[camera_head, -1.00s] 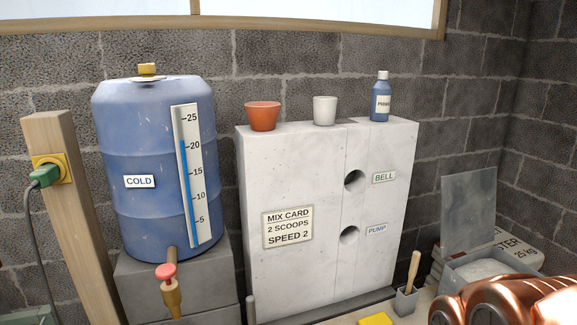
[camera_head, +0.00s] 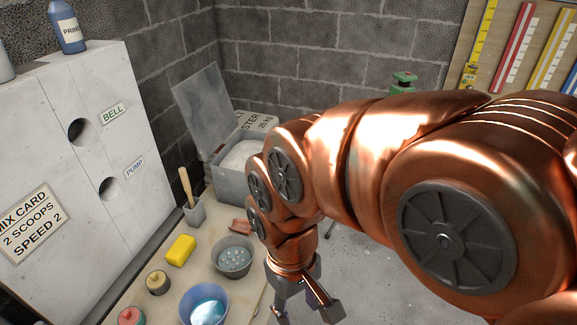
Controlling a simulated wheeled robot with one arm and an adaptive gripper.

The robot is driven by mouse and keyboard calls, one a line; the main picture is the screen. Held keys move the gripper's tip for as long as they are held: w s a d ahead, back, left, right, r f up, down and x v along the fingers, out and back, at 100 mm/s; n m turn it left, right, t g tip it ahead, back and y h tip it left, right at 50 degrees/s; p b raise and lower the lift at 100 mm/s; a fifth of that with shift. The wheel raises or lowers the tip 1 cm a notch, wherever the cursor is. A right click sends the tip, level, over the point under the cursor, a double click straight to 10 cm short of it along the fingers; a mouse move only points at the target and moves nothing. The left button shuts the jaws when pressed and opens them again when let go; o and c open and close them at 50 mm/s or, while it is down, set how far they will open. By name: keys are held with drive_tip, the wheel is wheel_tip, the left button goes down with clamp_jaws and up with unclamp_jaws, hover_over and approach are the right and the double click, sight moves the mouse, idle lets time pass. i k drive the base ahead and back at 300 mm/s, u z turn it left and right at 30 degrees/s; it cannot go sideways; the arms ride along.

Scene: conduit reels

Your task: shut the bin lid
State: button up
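The bin (camera_head: 265,203) is a grey box with pale powder inside, standing against the block wall at the back. Its grey lid (camera_head: 205,105) stands up, tilted back, so the bin is open. My copper arm passes in front of the bin's right side and hides part of it. My gripper (camera_head: 305,305) points down in front of the bin, lower in the picture and apart from the lid. Its dark fingers are spread with nothing seen between them.
A bench (camera_head: 150,265) in front holds a yellow sponge (camera_head: 180,250), a grey bucket (camera_head: 234,257), a blue bowl (camera_head: 205,305) and a holder with a wooden handle (camera_head: 187,190). Grey floor shows to the right.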

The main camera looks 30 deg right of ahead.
sight(203, 100)
drive_tip(key=z, duration=0.65)
drive_tip(key=k, duration=0.5)
drive_tip(key=z, duration=0.75)
drive_tip(key=i, duration=2.45)
drive_tip(key=u, duration=3.6)
